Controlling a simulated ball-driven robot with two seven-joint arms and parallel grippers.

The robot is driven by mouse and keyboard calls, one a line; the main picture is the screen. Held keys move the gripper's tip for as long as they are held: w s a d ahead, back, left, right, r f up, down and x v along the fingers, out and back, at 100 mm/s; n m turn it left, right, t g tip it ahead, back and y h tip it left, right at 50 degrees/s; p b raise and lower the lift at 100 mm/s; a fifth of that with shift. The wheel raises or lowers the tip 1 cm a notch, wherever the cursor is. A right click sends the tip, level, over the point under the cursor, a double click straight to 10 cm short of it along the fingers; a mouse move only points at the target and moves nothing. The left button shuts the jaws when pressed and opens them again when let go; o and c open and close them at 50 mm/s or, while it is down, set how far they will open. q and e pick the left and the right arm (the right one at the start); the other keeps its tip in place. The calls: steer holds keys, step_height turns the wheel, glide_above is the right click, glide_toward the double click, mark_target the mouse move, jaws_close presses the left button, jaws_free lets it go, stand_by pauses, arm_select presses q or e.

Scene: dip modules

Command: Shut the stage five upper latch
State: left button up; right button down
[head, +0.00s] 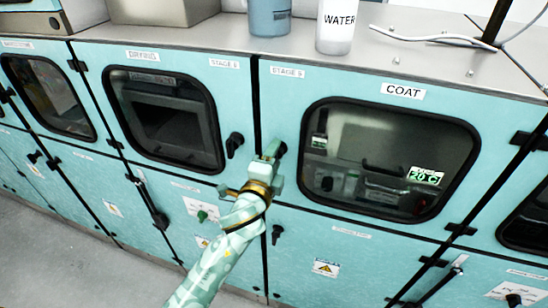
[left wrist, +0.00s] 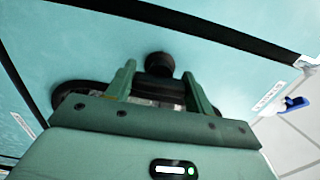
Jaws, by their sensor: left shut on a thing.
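The stage five upper latch (head: 279,148) is a black handle on the teal door left of the COAT window, under a small label that seems to read STAGE 5 (head: 287,72). My left gripper (head: 272,152) is at this latch and hides most of it. In the left wrist view, the latch's round black knob (left wrist: 160,63) shows just beyond the two green fingers of my left gripper (left wrist: 160,88). The fingers are shut on its dark handle. How far the handle is turned I cannot tell. My right gripper is out of view.
Another black latch (head: 234,144) sits close by on the DRYING door, and a lower latch (head: 277,233) is below my left gripper. The steel top (head: 400,50) carries a WATER cup (head: 337,25), a blue cup (head: 269,17) and a white cable (head: 410,37). Grey floor is at lower left.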

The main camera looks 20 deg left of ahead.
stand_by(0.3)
arm_select(q)
steer(key=o, duration=1)
steer(key=shift+s, duration=0.1)
steer(key=s+b, duration=0.1)
steer(key=s, duration=0.4)
steer(key=s+b, duration=0.1)
steer(key=s, duration=0.4)
steer(key=s+b, duration=0.1)
steer(key=s, duration=0.5)
steer(key=shift+s+a, duration=0.1)
steer(key=shift+a, duration=0.2)
